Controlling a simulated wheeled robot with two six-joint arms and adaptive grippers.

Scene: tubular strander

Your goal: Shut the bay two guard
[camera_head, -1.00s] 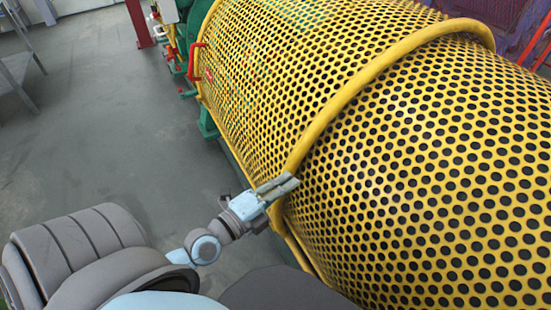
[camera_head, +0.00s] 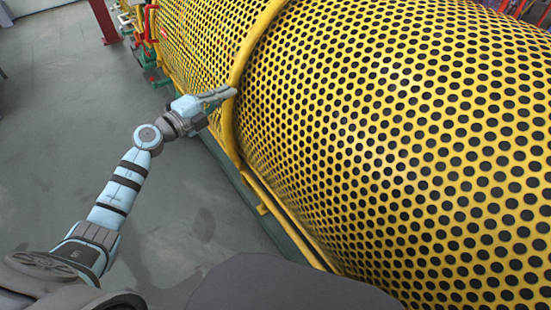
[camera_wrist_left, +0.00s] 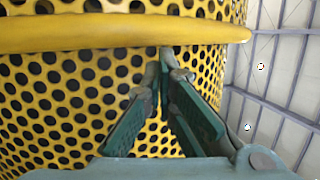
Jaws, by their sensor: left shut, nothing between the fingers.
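The yellow perforated guard (camera_head: 400,130) curves across the right of the head view and is down over the machine, with a raised yellow rib (camera_head: 243,65) running over it. A further yellow perforated section (camera_head: 205,38) lies beyond the rib. My left gripper (camera_head: 230,92) is shut and empty, its fingertips at the rib's near side. In the left wrist view the shut fingers (camera_wrist_left: 167,55) point at the perforated sheet just by the yellow rib (camera_wrist_left: 110,33); whether they touch it I cannot tell. My right gripper is not in view.
A yellow lower rail (camera_head: 285,215) runs along the machine's near side. A red handle (camera_head: 149,22) and green machine parts stand at the far end, near a red post (camera_head: 104,20). The grey floor (camera_head: 75,120) at left is clear.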

